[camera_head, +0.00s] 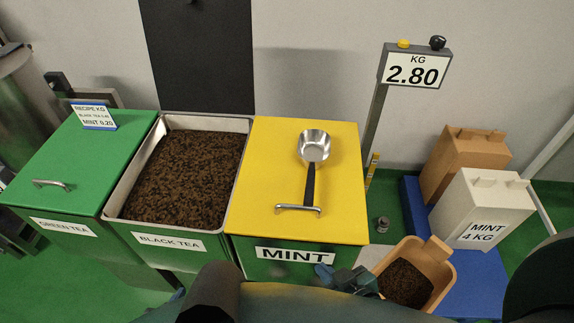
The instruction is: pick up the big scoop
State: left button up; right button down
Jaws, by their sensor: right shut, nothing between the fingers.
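The metal scoop (314,146) lies on the yellow lid (265,165) of the mint bin, its round silver bowl toward the back. Its dark handle (310,185) points to the front and ends near the lid's metal bar handle (298,208). My right gripper (346,280) is low in front of the mint bin, beside the tan tub, shut and empty. It is apart from the scoop. My left gripper cannot be made out.
An open black tea bin (128,200) and a closed green tea bin (85,160) stand to the left. A tan tub (448,268) holds dark tea. The scale display (414,70) reads 2.80. A white mint box (485,205) and a brown box (460,160) stand right.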

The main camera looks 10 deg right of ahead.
aim_at(314, 145)
jog(key=k+j, duration=0.3)
jog(key=k, duration=0.15)
jog(key=z, duration=0.4)
jog(key=k+z, duration=0.15)
jog(key=z, duration=0.65)
jog(key=k+z, duration=0.1)
jog(key=z, duration=0.3)
